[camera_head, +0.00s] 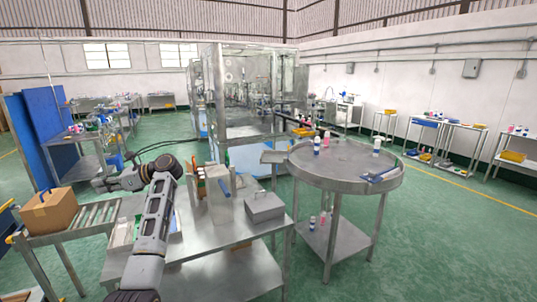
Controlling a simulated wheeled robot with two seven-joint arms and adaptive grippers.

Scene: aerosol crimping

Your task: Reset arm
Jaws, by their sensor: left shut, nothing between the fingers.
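My left arm (155,215) rises from the bottom edge, left of the middle, and bends at a dark joint. Its far part runs left from there, above the roller conveyor. My left gripper (99,185) is at the end of it, small and dark, near the upper end of the rollers. It is shut and empty, and holds nothing. My right gripper and right arm are not in view.
A cardboard box (49,211) sits on the roller conveyor (92,220) at the left. A steel table with a grey metal box (264,207) stands in front. A round steel table (345,166) with bottles is to the right. Green floor is free at the far right.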

